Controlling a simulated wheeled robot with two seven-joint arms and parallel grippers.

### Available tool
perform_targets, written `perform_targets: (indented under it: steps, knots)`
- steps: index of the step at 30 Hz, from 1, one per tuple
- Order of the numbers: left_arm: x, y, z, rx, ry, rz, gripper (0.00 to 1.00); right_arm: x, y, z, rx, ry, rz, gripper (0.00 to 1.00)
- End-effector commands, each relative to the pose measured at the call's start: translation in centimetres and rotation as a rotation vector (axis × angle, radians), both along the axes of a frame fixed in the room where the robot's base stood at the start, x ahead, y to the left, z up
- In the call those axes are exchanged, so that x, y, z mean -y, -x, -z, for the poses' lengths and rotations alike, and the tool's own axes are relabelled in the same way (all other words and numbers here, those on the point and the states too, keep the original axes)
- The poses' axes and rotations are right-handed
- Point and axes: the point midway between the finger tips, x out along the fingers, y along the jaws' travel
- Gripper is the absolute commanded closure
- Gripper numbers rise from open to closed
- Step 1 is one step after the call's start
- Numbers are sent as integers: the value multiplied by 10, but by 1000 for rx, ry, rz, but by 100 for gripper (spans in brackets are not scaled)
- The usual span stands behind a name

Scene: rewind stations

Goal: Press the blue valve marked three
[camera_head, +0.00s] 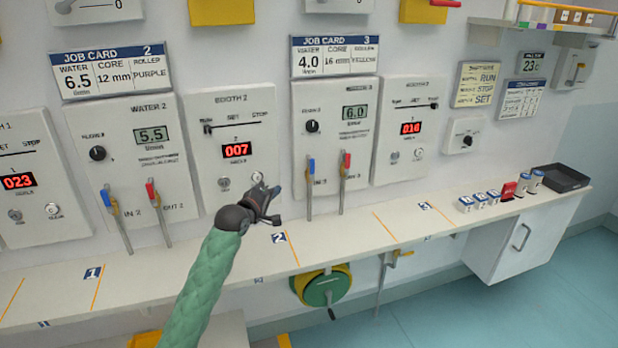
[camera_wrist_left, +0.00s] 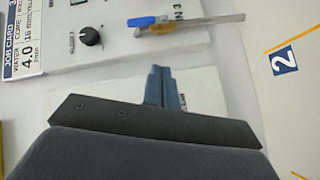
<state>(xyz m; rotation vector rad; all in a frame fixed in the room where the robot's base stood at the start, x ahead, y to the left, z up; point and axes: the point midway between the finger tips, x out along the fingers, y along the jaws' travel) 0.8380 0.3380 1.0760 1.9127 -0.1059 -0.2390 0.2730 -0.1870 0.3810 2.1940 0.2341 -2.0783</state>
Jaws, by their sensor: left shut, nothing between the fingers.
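In the left wrist view the blue handle (camera_wrist_left: 145,21) lies sideways near the top, beside an "IN 3" label. My left gripper (camera_head: 268,203) is shut and empty, in front of the lower right of the Booth 2 panel, to the left of the blue valve and apart from it. Its closed fingers (camera_wrist_left: 163,87) point toward the blue valve's side in the left wrist view. My right gripper is out of view.
A red valve (camera_head: 346,165) stands just right of the blue one. Another blue (camera_head: 107,198) and red valve (camera_head: 151,193) pair stands at station 2.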

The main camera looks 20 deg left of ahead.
Motion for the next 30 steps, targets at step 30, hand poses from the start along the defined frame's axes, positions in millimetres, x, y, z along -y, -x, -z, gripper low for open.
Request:
perform_targets:
  steps: [30]
  knots:
    - [3, -16, -26, 50, 356, -20, 100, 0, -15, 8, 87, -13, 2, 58]
